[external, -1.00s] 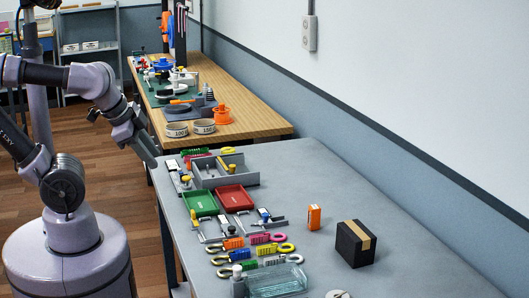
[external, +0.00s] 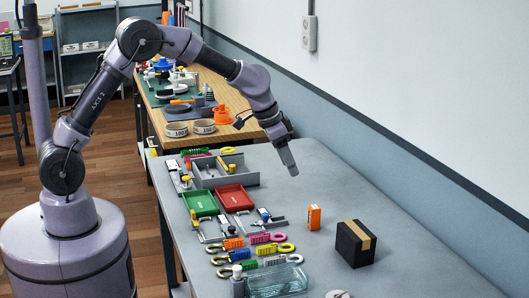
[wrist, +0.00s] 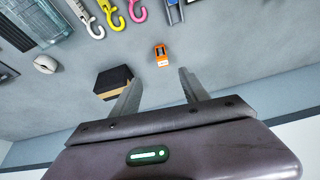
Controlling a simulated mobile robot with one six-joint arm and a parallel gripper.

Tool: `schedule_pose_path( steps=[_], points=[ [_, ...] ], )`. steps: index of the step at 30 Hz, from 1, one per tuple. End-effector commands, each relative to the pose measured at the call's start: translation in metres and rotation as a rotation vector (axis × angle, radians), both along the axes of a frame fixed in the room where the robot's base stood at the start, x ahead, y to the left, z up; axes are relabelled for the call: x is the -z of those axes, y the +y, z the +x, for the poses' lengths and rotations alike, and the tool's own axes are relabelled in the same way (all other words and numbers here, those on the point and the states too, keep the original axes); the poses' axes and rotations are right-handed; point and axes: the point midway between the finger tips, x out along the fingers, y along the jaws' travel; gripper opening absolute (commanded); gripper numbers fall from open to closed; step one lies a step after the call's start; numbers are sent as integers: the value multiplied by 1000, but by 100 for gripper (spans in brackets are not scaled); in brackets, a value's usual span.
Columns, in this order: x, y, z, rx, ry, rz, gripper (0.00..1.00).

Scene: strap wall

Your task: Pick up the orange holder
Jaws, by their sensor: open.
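The orange holder (external: 314,217) is a small upright orange block with a white patch on its face. It stands on the grey table, left of a black box. It also shows in the wrist view (wrist: 161,55), beyond the fingertips and roughly between their lines. My gripper (external: 290,169) is above the table, up and to the left of the holder, pointing down. In the wrist view its two fingers (wrist: 160,78) are spread apart with nothing between them. The gripper does not touch the holder.
A black box with a tan band (external: 356,243) stands close to the holder. Several coloured hooked straps (external: 262,250), a glass tray (external: 275,281), red (external: 236,199) and green (external: 201,204) trays and a grey organizer (external: 222,173) fill the left side. The wall borders the right.

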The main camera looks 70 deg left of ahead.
Motion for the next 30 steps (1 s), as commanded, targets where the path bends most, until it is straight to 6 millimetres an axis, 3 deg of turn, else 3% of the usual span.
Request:
schedule_pose_path(
  steps=[3, 15, 20, 25, 30],
  points=[
    [26, 4, 19, -18, 7, -17, 53],
    [128, 0, 59, -18, 8, -18, 53],
    [144, -1, 67, -18, 8, -18, 53],
    [177, -2, 82, -19, 8, -18, 53],
    [187, -2, 88, -20, 7, -17, 53]
  ],
)
